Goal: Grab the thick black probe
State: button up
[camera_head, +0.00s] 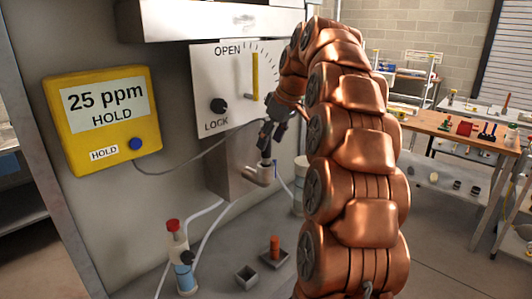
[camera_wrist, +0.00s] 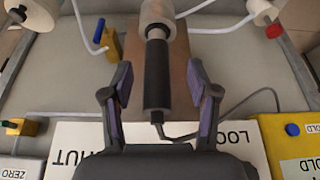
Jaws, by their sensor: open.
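The thick black probe (camera_wrist: 157,85) is a dark cylinder in the middle of the wrist view. Its far end meets a pale pipe fitting (camera_wrist: 154,16), and a grey cable leaves its near end. My gripper (camera_wrist: 158,78) is open, with one finger on each side of the probe. Gaps show between the fingers and the probe. In the head view my gripper (camera_head: 270,128) is at the lower right of the OPEN/LOCK panel, above the pale fitting (camera_head: 259,174). The probe is largely hidden there by my gripper.
The cable runs to a yellow meter (camera_head: 103,118) reading "25 ppm HOLD". The OPEN/LOCK panel (camera_head: 232,75) has a black knob and a yellow lever. A red-capped bottle (camera_head: 180,258) and an open grey box (camera_head: 246,276) stand below. A wooden table (camera_head: 455,128) is at right.

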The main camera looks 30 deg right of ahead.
aim_at(266, 153)
jog(key=shift+p+x, duration=0.85)
jog(key=shift+x, duration=1.45)
jog(key=shift+w+d, duration=0.15)
grip_shut()
